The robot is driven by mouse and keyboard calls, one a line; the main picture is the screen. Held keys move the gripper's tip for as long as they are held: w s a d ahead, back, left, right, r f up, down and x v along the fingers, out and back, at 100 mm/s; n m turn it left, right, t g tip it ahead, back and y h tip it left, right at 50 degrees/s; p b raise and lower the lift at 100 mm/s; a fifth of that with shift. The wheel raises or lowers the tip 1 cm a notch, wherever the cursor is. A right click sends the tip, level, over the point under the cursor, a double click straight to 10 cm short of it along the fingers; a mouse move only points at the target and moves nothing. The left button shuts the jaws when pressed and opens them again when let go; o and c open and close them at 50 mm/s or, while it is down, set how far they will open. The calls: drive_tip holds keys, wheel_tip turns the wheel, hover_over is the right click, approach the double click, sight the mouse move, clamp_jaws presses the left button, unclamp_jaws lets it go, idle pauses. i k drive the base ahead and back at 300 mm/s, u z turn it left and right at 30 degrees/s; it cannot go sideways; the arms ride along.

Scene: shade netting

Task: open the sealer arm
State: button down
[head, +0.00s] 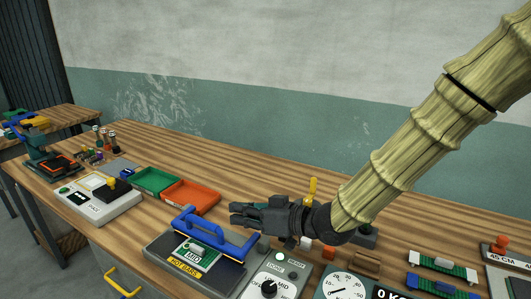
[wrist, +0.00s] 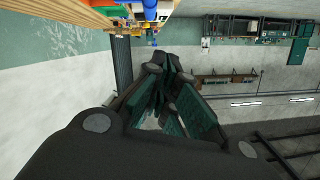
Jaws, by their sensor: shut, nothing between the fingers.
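The sealer (head: 195,262) is a dark grey unit with a yellow "HOT BARS" label, near the front of the bench in the head view. Its blue sealer arm (head: 215,234) lies low over the unit, with a raised grip toward the back left. My gripper (head: 234,212) is shut and empty, pointing left, just behind and right of the blue grip in the picture. I cannot tell whether they touch. In the wrist view my dark fingers (wrist: 168,62) are closed together, and a blue part (wrist: 150,10) shows beyond them at the top edge.
Green tray (head: 154,180) and orange tray (head: 191,196) lie behind the sealer. A control box with a dial (head: 270,288) stands close on its right, and a grey scale-like unit (head: 97,200) on its left. A yellow upright lever (head: 312,190) stands behind my wrist.

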sight(218, 243)
drive_tip(key=k, duration=0.85)
drive_tip(key=z, duration=0.05)
